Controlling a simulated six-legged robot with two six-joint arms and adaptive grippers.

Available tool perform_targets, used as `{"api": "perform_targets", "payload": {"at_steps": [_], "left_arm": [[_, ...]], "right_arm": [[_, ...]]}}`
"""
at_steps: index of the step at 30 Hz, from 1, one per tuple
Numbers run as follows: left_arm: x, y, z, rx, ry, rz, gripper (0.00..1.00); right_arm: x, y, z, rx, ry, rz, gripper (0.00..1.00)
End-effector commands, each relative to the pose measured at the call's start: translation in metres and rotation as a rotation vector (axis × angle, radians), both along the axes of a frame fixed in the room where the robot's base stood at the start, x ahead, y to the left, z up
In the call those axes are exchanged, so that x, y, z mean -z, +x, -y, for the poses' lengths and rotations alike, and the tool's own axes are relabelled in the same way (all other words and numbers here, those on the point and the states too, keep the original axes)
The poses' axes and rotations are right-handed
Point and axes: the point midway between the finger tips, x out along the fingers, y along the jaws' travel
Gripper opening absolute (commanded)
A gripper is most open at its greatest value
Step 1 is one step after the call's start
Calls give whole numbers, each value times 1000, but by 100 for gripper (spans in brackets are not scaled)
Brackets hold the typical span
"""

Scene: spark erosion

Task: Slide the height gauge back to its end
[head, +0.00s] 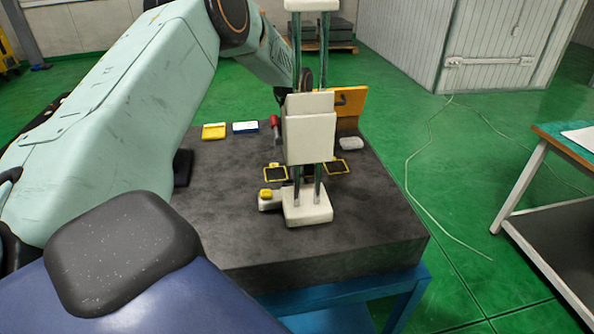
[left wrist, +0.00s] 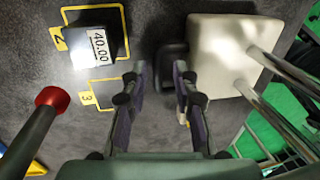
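The height gauge (head: 310,140) stands upright on a dark grey surface plate (head: 390,222). It has a white base (head: 307,208), two columns and a boxy white carriage. In the left wrist view its pale base (left wrist: 222,55) and columns are at the upper right. My left arm comes in from the left and runs behind the gauge, which hides the gripper in the head view. In the left wrist view my left gripper (left wrist: 161,75) is open. A dark rounded part (left wrist: 170,58) shows between its fingers, nearer the right one; contact cannot be told. My right gripper is not seen.
A dark block marked 40.00 (left wrist: 94,45) lies in yellow outline 2; outline 3 (left wrist: 98,96) beside it looks empty. A red-knobbed tool (left wrist: 50,97), a yellow item (head: 213,131) and an orange box (head: 351,100) are near the gauge. The plate's front right is clear.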

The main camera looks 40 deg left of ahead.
Motion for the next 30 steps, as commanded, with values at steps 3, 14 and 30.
{"api": "perform_targets", "payload": {"at_steps": [3, 14, 30], "left_arm": [[0, 0, 0, 0, 0, 0, 16], [0, 0, -1, 0, 1, -1, 0], [-1, 0, 0, -1, 0, 2, 0]], "right_arm": [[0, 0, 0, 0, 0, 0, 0], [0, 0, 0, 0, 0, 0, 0], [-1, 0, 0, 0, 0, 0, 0]]}}
